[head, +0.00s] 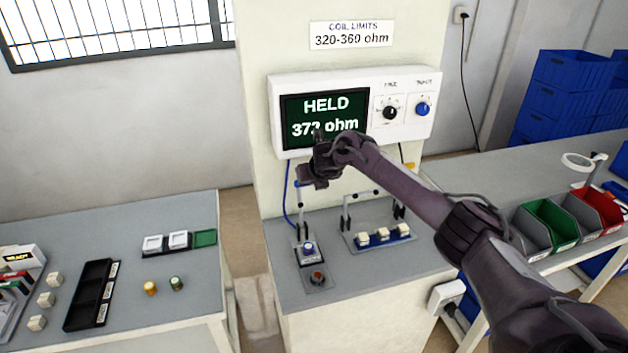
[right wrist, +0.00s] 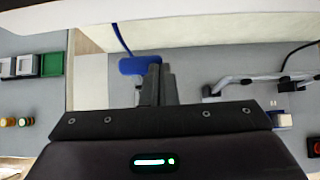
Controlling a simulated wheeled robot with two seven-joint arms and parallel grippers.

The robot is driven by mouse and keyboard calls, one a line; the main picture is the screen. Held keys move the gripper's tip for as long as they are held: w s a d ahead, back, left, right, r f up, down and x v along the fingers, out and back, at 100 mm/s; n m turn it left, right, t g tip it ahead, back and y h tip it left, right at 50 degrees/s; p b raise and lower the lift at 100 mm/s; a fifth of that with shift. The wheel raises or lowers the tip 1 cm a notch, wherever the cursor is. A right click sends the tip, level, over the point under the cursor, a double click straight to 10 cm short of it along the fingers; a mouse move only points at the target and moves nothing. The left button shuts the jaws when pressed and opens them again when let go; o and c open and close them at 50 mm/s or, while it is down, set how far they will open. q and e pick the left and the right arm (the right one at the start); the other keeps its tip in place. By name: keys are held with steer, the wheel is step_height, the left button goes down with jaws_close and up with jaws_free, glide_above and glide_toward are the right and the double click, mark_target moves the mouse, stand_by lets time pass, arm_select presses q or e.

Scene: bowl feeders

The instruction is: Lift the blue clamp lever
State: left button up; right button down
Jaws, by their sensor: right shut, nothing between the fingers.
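The blue clamp lever shows in the right wrist view as a blue handle (right wrist: 140,65), just beyond and partly behind my fingertips. In the head view my gripper and forearm hide most of the lever above the clamp fixture (head: 311,254) on the middle bench. My right gripper (head: 312,177) is above that fixture, in front of the meter. In the wrist view its fingers (right wrist: 158,72) are together with nothing between them. I cannot tell whether they touch the handle. My left gripper is in neither view.
The meter (head: 380,135) reads HELD 372 ohm, under a sign giving coil limits 320-360 ohm. A blue rack (head: 370,241) with pale blocks stands right of the fixture. A black tray (head: 88,292) lies on the left bench; a green bin (head: 548,226) stands on the right one.

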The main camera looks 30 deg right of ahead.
steer(key=shift+w+d+r, duration=0.1)
steer(key=shift+w+r, duration=0.2)
steer(key=shift+r, duration=0.1)
steer(key=shift+w, duration=0.1)
steer(key=b+v, duration=0.1)
steer(key=v, duration=0.6)
steer(key=shift+s+b, duration=0.35)
steer(key=shift+s+r, duration=0.1)
steer(key=shift+r, duration=0.1)
